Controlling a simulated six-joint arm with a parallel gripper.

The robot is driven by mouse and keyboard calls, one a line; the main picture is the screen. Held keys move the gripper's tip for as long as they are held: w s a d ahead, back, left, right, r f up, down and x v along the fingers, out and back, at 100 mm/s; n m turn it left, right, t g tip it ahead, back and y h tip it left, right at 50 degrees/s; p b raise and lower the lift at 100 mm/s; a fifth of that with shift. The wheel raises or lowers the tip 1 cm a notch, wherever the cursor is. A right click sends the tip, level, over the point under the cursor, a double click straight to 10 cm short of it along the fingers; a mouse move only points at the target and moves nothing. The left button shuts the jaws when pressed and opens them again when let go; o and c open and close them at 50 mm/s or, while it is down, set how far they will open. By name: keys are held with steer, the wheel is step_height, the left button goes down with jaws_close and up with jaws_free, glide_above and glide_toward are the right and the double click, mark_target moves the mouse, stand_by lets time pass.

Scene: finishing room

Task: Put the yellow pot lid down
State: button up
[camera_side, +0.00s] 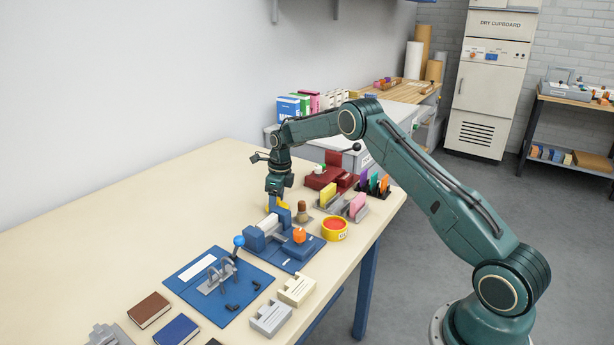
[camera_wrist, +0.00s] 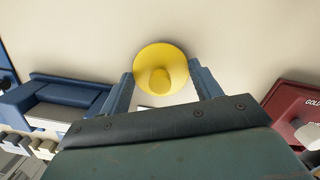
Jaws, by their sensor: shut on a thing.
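The yellow pot lid (camera_wrist: 160,62) is a round disc with a knob, seen in the wrist view between my two blue fingers. My gripper (camera_wrist: 163,88) is shut on it. In the side view, my gripper (camera_side: 274,204) points down behind the blue fixture, and a bit of the yellow lid (camera_side: 283,204) shows beside the fingers. I cannot tell whether the lid touches the table. A yellow pot (camera_side: 335,236) with red contents stands uncovered at the table's right edge, apart from the lid.
The blue fixture (camera_side: 255,240) stands just in front of my gripper, with a wooden-handled brush (camera_side: 302,212) to its right. A red machine (camera_side: 322,180) and card holders stand behind right; the machine also shows in the wrist view (camera_wrist: 290,105). The table (camera_side: 130,215) is bare at left.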

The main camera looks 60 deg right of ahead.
steer(key=shift+f, duration=0.1)
steer(key=o, duration=1)
steer(key=r, duration=0.4)
steer(key=s+r, duration=0.1)
steer(key=r, duration=0.7)
steer(key=shift+s+d+r, duration=0.1)
steer(key=shift+s+d, duration=0.1)
steer(key=shift+d, duration=0.1)
